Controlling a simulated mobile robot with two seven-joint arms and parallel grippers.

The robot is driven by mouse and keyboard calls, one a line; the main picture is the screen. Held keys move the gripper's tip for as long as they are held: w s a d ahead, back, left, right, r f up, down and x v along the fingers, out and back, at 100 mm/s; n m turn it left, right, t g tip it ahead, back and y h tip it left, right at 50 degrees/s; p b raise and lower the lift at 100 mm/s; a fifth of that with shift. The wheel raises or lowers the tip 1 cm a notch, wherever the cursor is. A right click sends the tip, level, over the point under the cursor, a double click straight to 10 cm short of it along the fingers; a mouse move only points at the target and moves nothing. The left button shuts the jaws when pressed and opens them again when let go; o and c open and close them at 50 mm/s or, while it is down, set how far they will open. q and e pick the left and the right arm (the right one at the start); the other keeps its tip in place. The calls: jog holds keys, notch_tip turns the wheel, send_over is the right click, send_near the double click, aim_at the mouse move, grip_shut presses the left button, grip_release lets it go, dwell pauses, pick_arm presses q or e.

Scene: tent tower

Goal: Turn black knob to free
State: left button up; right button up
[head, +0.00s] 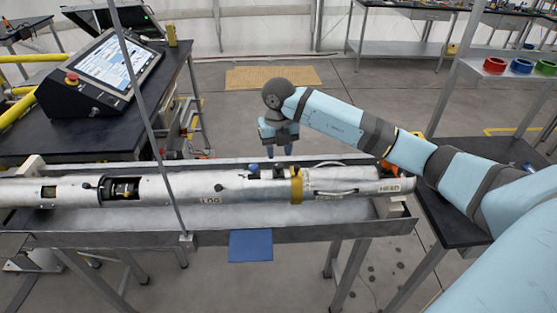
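A long silver cylindrical tool (170,190) lies along a metal trough, marked "HEAD" at its right end. A small black knob (219,187) shows on its near side, left of the middle. More dark fittings and a blue cap (253,168) sit on top near the middle; which black part is the task's knob I cannot tell for sure. My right gripper (279,153) points down just behind and above the tool's middle, near the blue cap. Its fingers look apart with nothing between them, and it appears clear of the tool. My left gripper is not in view.
The metal trough (330,232) stands on legs, with a blue plate (250,245) at its front edge. A thin upright pole crosses in front of the tool at left. A touchscreen console (112,66) with a red button stands on a black table behind left. Open floor lies behind the gripper.

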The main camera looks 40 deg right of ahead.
aim_at(279, 165)
jog(key=shift+f, duration=2.4)
jog(key=c, duration=0.7)
jog(key=shift+o, duration=0.2)
